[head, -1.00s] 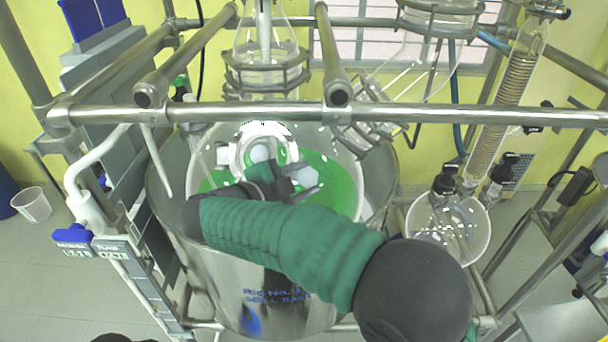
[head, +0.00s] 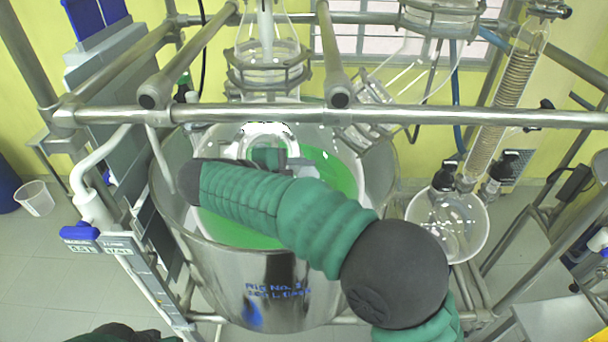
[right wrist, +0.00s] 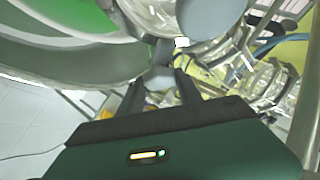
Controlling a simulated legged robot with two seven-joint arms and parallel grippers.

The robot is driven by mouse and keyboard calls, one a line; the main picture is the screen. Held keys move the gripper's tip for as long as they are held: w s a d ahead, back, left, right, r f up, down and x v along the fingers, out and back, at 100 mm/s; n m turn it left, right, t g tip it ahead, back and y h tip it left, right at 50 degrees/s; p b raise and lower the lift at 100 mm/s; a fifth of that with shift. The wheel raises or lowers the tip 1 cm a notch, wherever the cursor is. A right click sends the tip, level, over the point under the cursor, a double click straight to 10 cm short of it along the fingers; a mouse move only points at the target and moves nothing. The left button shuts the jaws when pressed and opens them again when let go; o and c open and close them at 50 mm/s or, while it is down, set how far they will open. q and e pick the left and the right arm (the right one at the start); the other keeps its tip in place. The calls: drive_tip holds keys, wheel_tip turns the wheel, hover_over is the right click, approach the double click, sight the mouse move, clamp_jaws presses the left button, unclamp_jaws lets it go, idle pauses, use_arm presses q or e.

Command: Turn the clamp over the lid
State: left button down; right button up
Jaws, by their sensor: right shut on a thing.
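The clear lid (head: 215,140) covers the glass vessel with green liquid (head: 240,232), inside a steel pot (head: 235,285). A white arched fitting (head: 266,129) stands on the lid. My right gripper (head: 268,157) is at the foot of this fitting, largely hidden behind its own forearm in the head view. In the right wrist view, the fingers of my right gripper (right wrist: 160,84) are closed on the pale, rounded end of the clamp (right wrist: 159,76). The rest of the clamp is hard to make out. My left gripper does not show.
A steel rail (head: 420,118) crosses in front of the lid, with two round bars (head: 336,75) running back from it. A round glass flask (head: 448,225) hangs at the right. A glass column (head: 264,65) rises behind the vessel.

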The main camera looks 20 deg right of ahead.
drive_tip(key=shift+f, duration=0.1)
drive_tip(key=o, duration=1.4)
drive_tip(key=shift+c, duration=0.2)
drive_tip(key=shift+s+a+r+p, duration=0.1)
drive_tip(key=shift+a+r+p, duration=0.2)
drive_tip(key=shift+r, duration=0.05)
drive_tip(key=p+v, duration=0.9)
drive_tip(key=v, duration=0.7)
drive_tip(key=shift+a+f, duration=0.2)
drive_tip(key=shift+a, duration=0.05)
drive_tip(key=shift+d, duration=0.15)
